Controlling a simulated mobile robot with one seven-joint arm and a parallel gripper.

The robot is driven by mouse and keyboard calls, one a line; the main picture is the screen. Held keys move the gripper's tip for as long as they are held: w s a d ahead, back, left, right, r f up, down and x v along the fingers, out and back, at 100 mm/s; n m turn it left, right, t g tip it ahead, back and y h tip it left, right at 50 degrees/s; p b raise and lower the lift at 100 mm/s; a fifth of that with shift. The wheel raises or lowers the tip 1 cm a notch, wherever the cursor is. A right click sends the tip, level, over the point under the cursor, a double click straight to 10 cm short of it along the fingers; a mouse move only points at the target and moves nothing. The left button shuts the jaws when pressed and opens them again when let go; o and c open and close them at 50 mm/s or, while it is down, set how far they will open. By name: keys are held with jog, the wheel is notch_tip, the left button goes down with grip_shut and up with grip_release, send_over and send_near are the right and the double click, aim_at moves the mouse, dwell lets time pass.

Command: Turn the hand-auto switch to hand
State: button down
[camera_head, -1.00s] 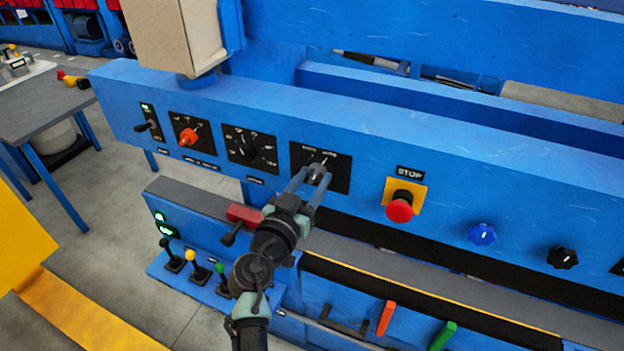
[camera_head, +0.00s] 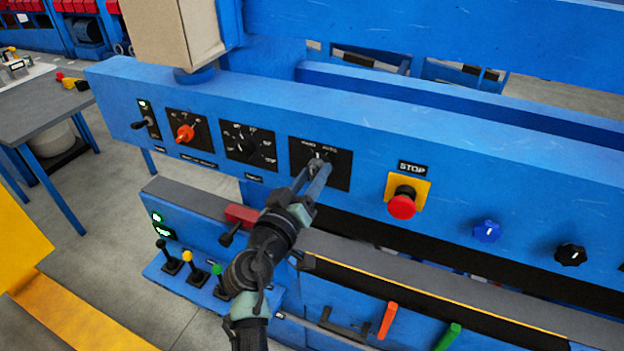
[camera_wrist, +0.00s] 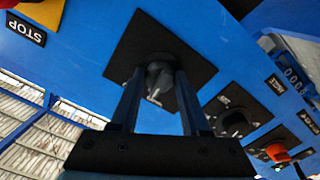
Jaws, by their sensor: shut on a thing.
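The hand-auto switch is a dark knob on a black square plate (camera_head: 337,172) with two small labels along its top, left of the STOP button on the blue panel. My gripper (camera_head: 318,170) reaches the knob from below and is shut on it. In the wrist view the knob (camera_wrist: 158,82) sits between my two fingers (camera_wrist: 156,92), with a light pointer mark on its face. The plate (camera_wrist: 135,50) shows around it. My fingers partly hide the knob in the head view, so its exact angle is hard to tell there.
A red STOP button (camera_head: 402,205) on a yellow plate is to the right, with a blue knob (camera_head: 486,231) and black knob (camera_head: 571,254) beyond. A black dial (camera_head: 247,146) and an orange switch (camera_head: 185,133) are to the left. Several levers (camera_head: 188,262) stand below.

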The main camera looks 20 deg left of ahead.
jog(key=shift+n, duration=1.9)
jog(key=shift+c, duration=1.9)
grip_release()
jog(key=shift+s, duration=0.1)
jog(key=s+b, duration=0.2)
jog(key=s, duration=1)
jog(key=shift+s+a+b, duration=0.25)
jog(key=shift+s+b, duration=0.05)
jog(key=shift+s, duration=0.1)
